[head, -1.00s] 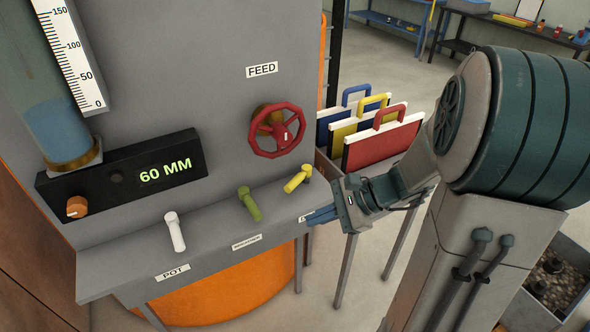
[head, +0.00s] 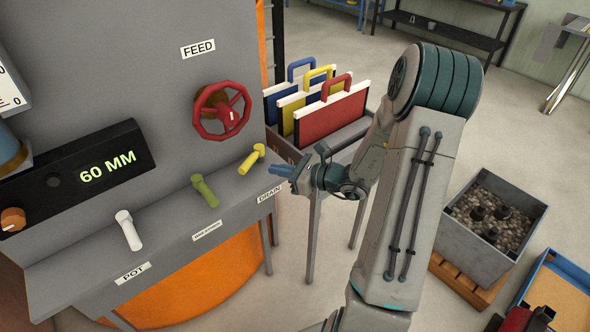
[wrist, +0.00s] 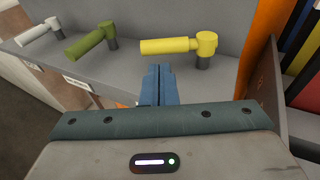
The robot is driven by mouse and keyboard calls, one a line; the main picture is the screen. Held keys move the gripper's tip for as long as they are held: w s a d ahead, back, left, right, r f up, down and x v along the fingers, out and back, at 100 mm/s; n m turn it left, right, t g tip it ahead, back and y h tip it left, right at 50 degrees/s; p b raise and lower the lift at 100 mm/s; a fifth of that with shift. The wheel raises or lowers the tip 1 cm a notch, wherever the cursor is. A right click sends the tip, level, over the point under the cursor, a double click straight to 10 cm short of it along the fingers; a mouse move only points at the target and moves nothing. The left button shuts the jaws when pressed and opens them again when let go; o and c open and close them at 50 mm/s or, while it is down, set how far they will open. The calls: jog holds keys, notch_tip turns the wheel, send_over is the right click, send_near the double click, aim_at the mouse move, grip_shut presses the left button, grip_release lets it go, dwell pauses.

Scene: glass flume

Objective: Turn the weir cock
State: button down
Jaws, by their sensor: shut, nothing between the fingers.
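Three lever cocks stand on the grey sloping ledge (head: 75,265): a white one (head: 128,230) above the POT label, a green one (head: 205,190) above a label too small to read, and a yellow one (head: 252,159) by the DRAIN label. No label legibly says weir. My gripper (head: 283,171) is shut and empty, just right of the yellow cock. In the wrist view its blue fingertips (wrist: 158,75) are together, in front of the yellow lever (wrist: 168,46), with no clear contact. The green cock (wrist: 92,40) and white cock (wrist: 40,33) lie further left there.
A red FEED handwheel (head: 222,110) is on the grey panel above the cocks. A display (head: 105,165) reads 60 MM. A rack with coloured handled boards (head: 330,120) stands behind my gripper. A gravel bin (head: 480,250) is on the floor at right.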

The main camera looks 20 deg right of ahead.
aim_at(251, 165)
jog(key=p+x, duration=0.1)
jog(key=x, duration=0.5)
dwell(0.4)
